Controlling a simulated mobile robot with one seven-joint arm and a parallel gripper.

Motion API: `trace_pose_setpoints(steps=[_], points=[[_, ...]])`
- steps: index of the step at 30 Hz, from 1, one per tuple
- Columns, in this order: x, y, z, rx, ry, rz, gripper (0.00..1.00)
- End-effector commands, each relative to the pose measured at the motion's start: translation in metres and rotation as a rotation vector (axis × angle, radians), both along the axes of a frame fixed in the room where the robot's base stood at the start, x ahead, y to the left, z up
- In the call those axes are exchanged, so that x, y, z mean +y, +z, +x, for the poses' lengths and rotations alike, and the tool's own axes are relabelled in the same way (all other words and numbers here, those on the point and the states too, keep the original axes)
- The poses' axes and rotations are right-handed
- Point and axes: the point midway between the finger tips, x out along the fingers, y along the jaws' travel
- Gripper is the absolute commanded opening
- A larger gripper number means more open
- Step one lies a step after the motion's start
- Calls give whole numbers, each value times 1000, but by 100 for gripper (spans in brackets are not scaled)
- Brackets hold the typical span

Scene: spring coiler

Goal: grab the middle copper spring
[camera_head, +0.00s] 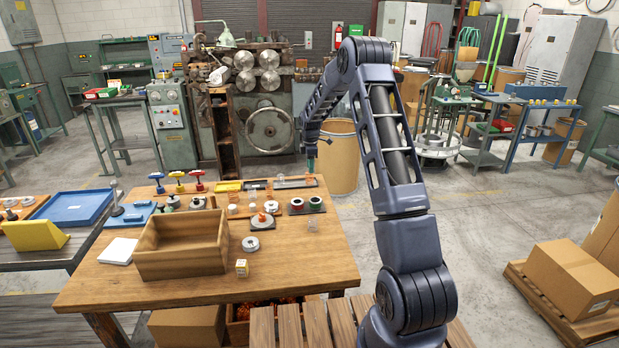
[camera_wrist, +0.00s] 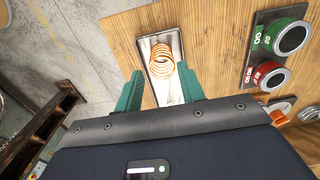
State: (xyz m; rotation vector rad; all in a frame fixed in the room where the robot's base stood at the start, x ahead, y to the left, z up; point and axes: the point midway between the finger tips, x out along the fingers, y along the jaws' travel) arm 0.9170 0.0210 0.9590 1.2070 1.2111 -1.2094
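A copper-coloured coil spring (camera_wrist: 161,62) sits on a shallow metal tray (camera_wrist: 158,98) in the wrist view. My gripper (camera_wrist: 159,82) is open, with its two green fingers apart on either side of the tray's near part. The spring lies just beyond the fingertips, roughly centred between them, and nothing is held. In the head view my gripper (camera_head: 311,158) hangs near the back right edge of the wooden table, above the tray (camera_head: 295,183). The spring is too small to make out clearly there. Only one such spring is plain in the wrist view.
A green ring gauge (camera_wrist: 289,38) and a red ring gauge (camera_wrist: 272,76) stand right of the tray in the wrist view. A wooden box (camera_head: 181,255) stands at the table's front left. Several small parts lie across the table (camera_head: 310,265).

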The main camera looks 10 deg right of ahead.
Motion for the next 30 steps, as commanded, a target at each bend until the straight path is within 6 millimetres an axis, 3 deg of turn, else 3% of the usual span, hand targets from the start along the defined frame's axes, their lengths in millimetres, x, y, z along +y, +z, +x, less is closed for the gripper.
trace_pose_setpoints(steps=[8, 17, 25, 29, 30], points=[[0, -19, -1, 0, -1, -1, 39], [1, -56, -2, 0, -2, 0, 39], [0, -60, -1, -3, -2, 0, 39], [0, -60, -1, -3, -2, 0, 14], [0, -60, -1, -2, -2, 0, 12]])
